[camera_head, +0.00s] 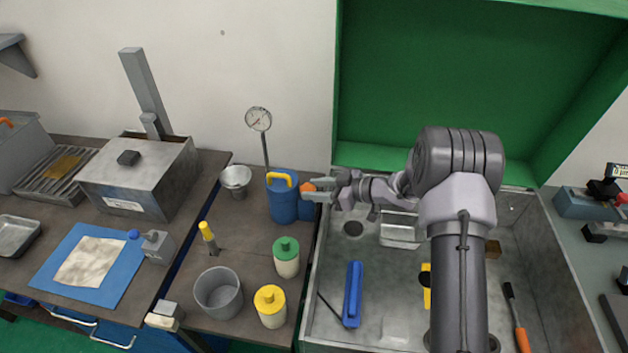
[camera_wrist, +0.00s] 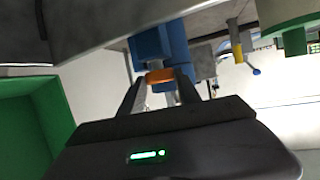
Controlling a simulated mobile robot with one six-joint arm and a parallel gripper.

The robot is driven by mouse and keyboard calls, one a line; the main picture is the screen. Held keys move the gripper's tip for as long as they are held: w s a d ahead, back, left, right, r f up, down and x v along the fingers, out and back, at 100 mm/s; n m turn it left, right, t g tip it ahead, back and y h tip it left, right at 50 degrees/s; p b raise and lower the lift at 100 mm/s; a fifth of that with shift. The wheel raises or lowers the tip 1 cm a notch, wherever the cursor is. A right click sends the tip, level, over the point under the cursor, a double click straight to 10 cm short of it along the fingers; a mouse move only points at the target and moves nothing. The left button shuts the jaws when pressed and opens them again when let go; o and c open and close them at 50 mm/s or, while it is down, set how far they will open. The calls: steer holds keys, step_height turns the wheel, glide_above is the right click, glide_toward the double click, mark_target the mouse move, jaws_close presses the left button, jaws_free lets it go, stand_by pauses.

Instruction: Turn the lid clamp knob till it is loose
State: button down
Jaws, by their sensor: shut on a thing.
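An orange knob (camera_head: 307,187) sits at the right side of a blue canister (camera_head: 283,204) with a yellow handle (camera_head: 281,177). My gripper (camera_head: 319,190) reaches in from the right, and its fingers are shut on the orange knob. In the wrist view my gripper (camera_wrist: 158,84) has one finger on each side of the orange knob (camera_wrist: 160,75), with the blue body (camera_wrist: 158,44) just behind it. The fingers hide part of the knob, and I cannot tell how tight it is.
The metal sink (camera_head: 390,285) lies to the right, below a green panel (camera_head: 470,85).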

steer(key=shift+w+d+n+g+y+p, duration=0.1)
steer(key=shift+n+g+y+p, duration=0.1)
steer(key=shift+n+g, duration=0.25)
steer(key=shift+w+n+g+y+p, duration=0.1)
steer(key=shift+n+g+y, duration=0.1)
steer(key=shift+n+g, duration=0.25)
steer(key=n+g+b, duration=0.4)
steer(key=g, duration=0.1)
steer(key=shift+w+f+n+y, duration=0.2)
steer(key=shift+w+n+y, duration=0.1)
steer(key=shift+w, duration=0.1)
steer(key=shift+r+g+b, duration=0.15)
steer(key=shift+g+b, duration=0.25)
steer(key=c, duration=0.9)
jaws_free()
steer(key=shift+o, duration=0.2)
